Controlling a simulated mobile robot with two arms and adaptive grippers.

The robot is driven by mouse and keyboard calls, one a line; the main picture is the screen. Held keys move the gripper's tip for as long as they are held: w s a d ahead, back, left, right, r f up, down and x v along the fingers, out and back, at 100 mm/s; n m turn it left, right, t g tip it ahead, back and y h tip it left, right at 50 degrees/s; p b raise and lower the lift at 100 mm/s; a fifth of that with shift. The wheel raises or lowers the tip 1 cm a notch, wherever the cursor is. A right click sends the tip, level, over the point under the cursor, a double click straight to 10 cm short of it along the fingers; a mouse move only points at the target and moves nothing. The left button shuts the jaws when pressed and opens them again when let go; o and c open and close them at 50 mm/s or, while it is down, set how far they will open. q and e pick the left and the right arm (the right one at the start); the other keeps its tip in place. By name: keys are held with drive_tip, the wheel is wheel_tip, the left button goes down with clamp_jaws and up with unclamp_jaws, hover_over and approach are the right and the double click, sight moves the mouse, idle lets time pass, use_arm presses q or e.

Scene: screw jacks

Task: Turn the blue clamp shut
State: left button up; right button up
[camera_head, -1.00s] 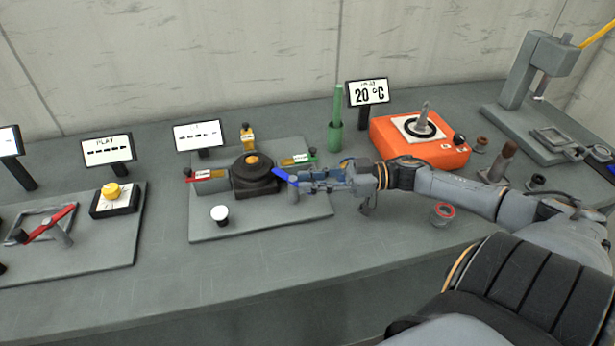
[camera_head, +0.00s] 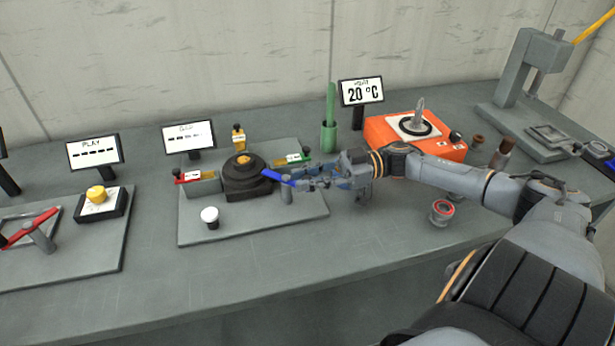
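The blue clamp lever (camera_head: 276,176) sits at the right side of a dark round-topped block (camera_head: 246,183) on a grey plate (camera_head: 203,233). The lever slants down to the right, on top of a short grey post (camera_head: 287,196). My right gripper (camera_head: 298,178) reaches in from the right, with its fingers at the lever's right end. The fingers overlap the lever in this view, so I cannot tell whether they grip it. My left gripper is not in view.
Red (camera_head: 179,175), yellow (camera_head: 238,131) and green (camera_head: 306,154) clamps surround the block. A white knob (camera_head: 209,215) stands in front. A green cup (camera_head: 330,137) and orange heater (camera_head: 378,135) are behind my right arm. The table front (camera_head: 150,280) is clear.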

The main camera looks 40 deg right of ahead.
drive_tip(key=shift+o, duration=1.2)
drive_tip(key=v, duration=1.2)
drive_tip(key=shift+r, duration=0.1)
